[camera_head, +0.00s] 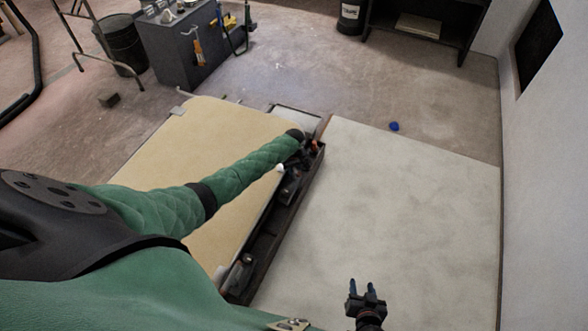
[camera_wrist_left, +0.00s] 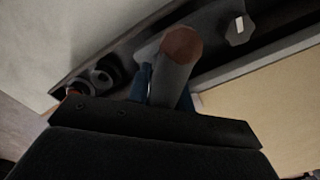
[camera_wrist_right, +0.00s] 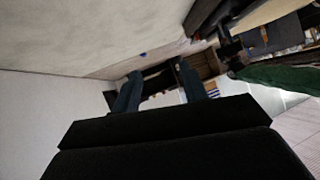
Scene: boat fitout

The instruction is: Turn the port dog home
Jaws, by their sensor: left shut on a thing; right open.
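My left gripper (camera_head: 306,150) is at the far end of the dark channel along the tan panel's right edge. In the left wrist view its blue fingers (camera_wrist_left: 168,88) are shut on a grey, rounded handle (camera_wrist_left: 180,60) with a reddish-brown end, which appears to be the port dog. The fingers partly hide the handle's lower part, and its pivot cannot be made out.
The tan panel (camera_head: 220,125) lies left of the dark channel (camera_head: 262,240). Black round fittings (camera_wrist_left: 103,76) and a dark angular piece with a white mark (camera_wrist_left: 238,28) sit near the held handle. A grey cabinet (camera_head: 185,50) stands behind. The pale surface (camera_head: 400,200) at right is mostly clear.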

